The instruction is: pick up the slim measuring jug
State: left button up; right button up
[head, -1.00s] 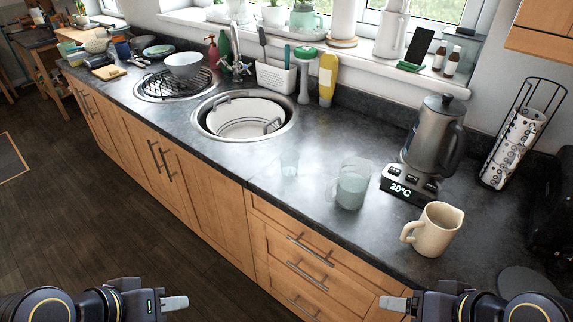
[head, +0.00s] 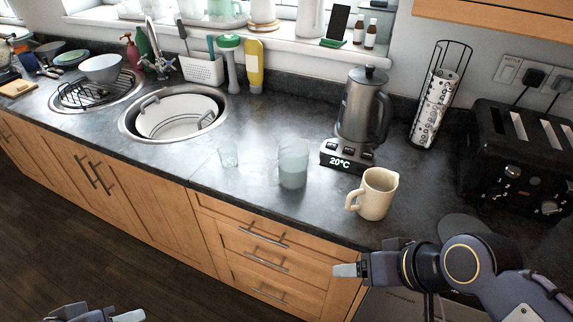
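A cream jug (head: 378,196) with a handle on its left and a spout stands upright on the dark worktop (head: 235,190). A clear jug-like glass vessel (head: 293,164) stands to its left; I cannot tell for sure which one is the slim measuring jug. My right gripper (head: 347,270) is in front of the counter, nearer than the cream jug and apart from it. My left gripper (head: 130,316) is at the bottom edge, partly cut off, far from both. I see no object in either gripper, and their finger gaps do not show.
A kettle (head: 362,108) on a base reading 20°C stands behind the cream jug. A small clear glass (head: 228,155) is left of the vessel. The worktop's front strip is clear.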

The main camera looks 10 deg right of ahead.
aim_at(292, 163)
jog(key=k+l+u, duration=0.1)
jog(key=u, duration=0.4)
jog(key=k+l+u, duration=0.15)
jog(key=l+u, duration=0.15)
jog(key=u, duration=0.2)
